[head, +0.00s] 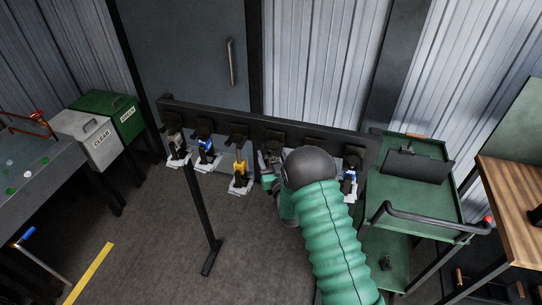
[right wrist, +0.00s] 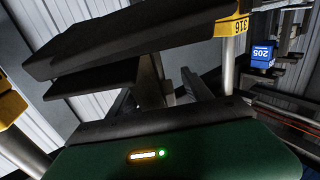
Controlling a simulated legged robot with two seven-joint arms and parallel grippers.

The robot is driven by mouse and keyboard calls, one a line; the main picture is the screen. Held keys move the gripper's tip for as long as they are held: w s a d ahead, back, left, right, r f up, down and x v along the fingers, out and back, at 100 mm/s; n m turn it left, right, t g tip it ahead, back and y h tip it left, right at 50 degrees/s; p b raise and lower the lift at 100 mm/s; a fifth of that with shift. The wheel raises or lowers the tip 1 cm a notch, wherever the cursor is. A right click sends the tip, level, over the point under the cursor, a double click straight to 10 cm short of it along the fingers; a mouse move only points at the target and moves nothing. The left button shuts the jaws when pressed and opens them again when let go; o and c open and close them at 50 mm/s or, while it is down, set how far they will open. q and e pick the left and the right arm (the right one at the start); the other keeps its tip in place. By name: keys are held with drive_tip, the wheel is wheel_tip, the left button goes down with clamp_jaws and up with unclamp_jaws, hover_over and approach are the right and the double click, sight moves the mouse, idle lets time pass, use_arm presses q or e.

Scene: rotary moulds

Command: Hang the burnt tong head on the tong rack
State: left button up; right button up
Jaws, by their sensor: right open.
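The tong rack (head: 190,105) is a dark beam on posts. Several tong heads hang along it, with blue, yellow and grey bodies. My right gripper (head: 270,182) is at the rack, beside a dark grey tong head (head: 271,155); my arm partly hides it and the place to its right. In the right wrist view my right gripper (right wrist: 158,90) is open, its dark fingers on either side of a grey stem under dark plates (right wrist: 150,35). Contact cannot be told. I cannot tell whether this head is the burnt one. My left gripper is out of view.
Beside the held-off stem, a yellow-tagged head (right wrist: 238,25) and a blue-tagged one (right wrist: 262,55) are close. Bins (head: 95,140) stand left. Floor in front is clear.

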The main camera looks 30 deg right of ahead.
drive_tip(key=shift+f, duration=0.15)
drive_tip(key=shift+s, duration=0.2)
drive_tip(key=b+v, duration=0.3)
drive_tip(key=v, duration=1.4)
drive_tip(key=a+f+n+g+y, duration=0.2)
drive_tip(key=a+f+g+y, duration=0.25)
drive_tip(key=a+g, duration=0.4)
drive_tip(key=s+a+n+g+y, duration=0.1)
drive_tip(key=s+a+g, duration=0.5)
drive_tip(key=s, duration=0.7)
drive_tip(key=shift+s+a+n, duration=0.15)
drive_tip(key=shift+a+n, duration=0.25)
drive_tip(key=shift+a, duration=0.05)
drive_tip(key=shift+d, duration=0.1)
